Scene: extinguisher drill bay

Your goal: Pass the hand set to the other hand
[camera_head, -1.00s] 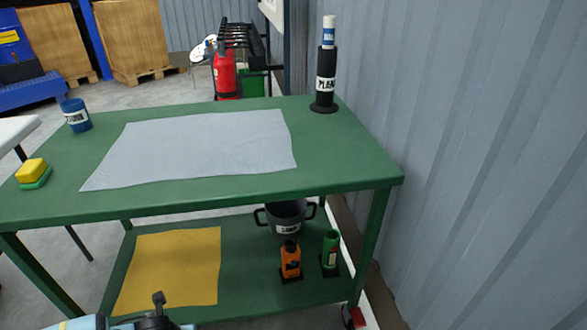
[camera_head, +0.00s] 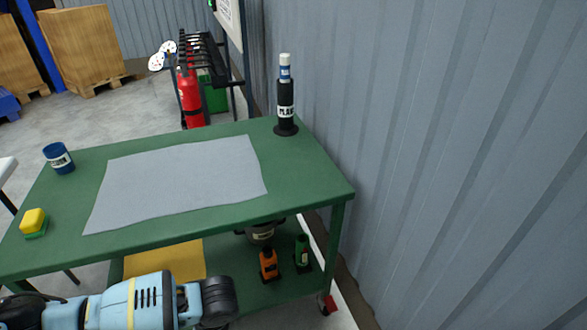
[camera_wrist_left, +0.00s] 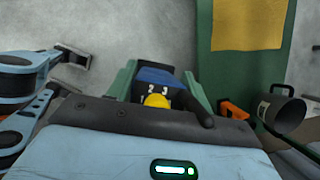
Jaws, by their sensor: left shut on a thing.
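In the left wrist view my left gripper (camera_wrist_left: 158,78) is shut on the hand set (camera_wrist_left: 155,76), a small dark thing with a blue top, a yellow round part and white marks. Green finger parts stand on both sides of it, and the dark palm hides its near end. In the head view my light blue left arm comes in from the left along the bottom edge, in front of the table. The hand set cannot be made out there. Light blue arm links show at the left of the wrist view.
A green table (camera_head: 310,185) carries a grey cloth (camera_head: 180,185), a blue can (camera_head: 59,158), a yellow-green sponge (camera_head: 33,223) and a black stand (camera_head: 286,115). Its lower shelf holds a yellow cloth (camera_head: 170,260), a dark pot (camera_head: 260,233), and orange (camera_head: 268,265) and green (camera_head: 302,253) containers. A corrugated wall (camera_head: 450,150) is at right.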

